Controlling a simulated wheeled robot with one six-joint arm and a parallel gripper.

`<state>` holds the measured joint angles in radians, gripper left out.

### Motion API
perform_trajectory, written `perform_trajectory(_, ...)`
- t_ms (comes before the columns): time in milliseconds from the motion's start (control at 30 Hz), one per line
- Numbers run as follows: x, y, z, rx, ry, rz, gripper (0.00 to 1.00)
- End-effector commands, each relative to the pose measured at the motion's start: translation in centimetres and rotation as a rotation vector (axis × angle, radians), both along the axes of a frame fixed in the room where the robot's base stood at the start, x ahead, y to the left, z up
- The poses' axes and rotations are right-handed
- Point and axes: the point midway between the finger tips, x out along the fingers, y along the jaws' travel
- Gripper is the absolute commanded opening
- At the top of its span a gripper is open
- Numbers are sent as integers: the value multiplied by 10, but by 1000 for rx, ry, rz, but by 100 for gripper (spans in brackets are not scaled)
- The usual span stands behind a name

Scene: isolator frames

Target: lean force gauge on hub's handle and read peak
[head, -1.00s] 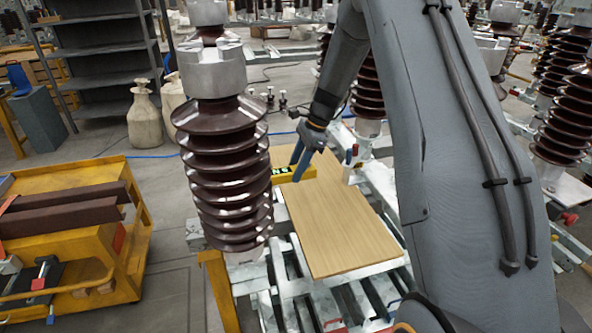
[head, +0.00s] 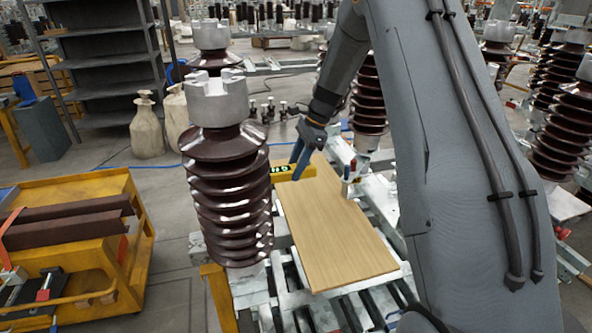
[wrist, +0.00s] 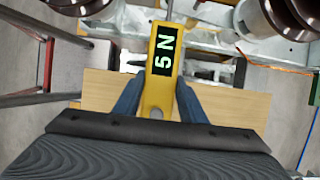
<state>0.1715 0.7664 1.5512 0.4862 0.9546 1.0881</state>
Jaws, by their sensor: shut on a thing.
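The force gauge is a yellow bar with a black display reading "5 N" in green-white characters. In the wrist view the gauge (wrist: 158,88) stands out ahead between the blue fingers of my gripper (wrist: 157,98), which is shut on it. In the head view the gauge (head: 281,172) lies level above the far end of a wooden board, with my gripper (head: 300,166) around its right part. Its left end is hidden behind a ribbed brown insulator. I cannot make out which part is the hub's handle, nor whether the gauge touches it.
The wooden board (head: 338,240) lies on a metal frame. The brown insulator (head: 230,200) with a grey cap stands close on its left. A small post with red and blue parts (head: 348,173) stands right of my gripper. A yellow cart (head: 115,195) is at the left.

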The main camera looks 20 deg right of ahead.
Motion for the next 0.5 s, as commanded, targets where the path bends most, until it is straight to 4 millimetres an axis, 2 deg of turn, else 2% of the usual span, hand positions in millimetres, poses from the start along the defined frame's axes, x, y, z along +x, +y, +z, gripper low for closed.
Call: perform_trajectory(500, 0, 0, 38, 0, -1, 0, 0)
